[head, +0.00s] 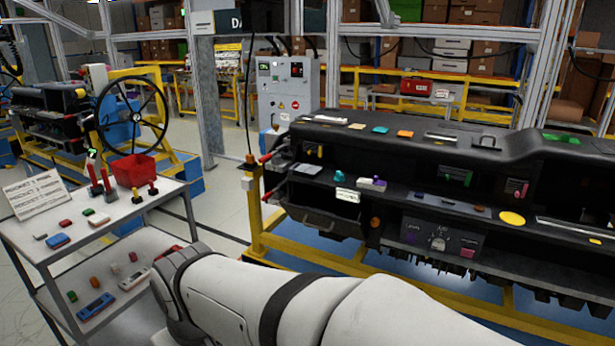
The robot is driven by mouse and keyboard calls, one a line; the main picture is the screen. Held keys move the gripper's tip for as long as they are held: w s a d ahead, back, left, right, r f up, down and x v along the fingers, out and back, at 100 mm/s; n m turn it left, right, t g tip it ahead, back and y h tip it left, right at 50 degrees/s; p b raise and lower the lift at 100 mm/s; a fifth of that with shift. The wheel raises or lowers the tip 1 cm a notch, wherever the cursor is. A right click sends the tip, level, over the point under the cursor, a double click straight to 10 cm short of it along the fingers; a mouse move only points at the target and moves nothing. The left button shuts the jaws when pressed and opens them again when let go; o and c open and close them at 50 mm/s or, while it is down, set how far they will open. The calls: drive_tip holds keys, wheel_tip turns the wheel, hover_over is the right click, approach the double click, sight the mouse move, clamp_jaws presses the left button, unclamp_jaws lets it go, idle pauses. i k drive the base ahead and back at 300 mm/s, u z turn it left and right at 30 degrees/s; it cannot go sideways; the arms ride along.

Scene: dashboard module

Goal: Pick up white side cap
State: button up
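I cannot tell for certain which piece is the white side cap. A small whitish block (98,218) lies on the top shelf of the grey cart (28,246) at the left, among several small coloured parts. A whitish, elongated part (134,279) lies on the lower shelf, beside my arm. My white arm reaches in from the bottom right, and its visible end is in front of the cart's right side. My gripper is not visible, and the arm hides part of the lower shelf.
A red bin (133,170) and a propped sign (37,193) stand on the cart's top shelf. A blue part (95,306) lies on the lower shelf. The black dashboard module (330,219), carrying several coloured parts, stands on a yellow frame at the right. Grey floor shows between them.

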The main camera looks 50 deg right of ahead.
sight(101, 218)
drive_tip(key=z, duration=0.4)
drive_tip(key=i, duration=2.05)
drive_tip(key=u, duration=0.05)
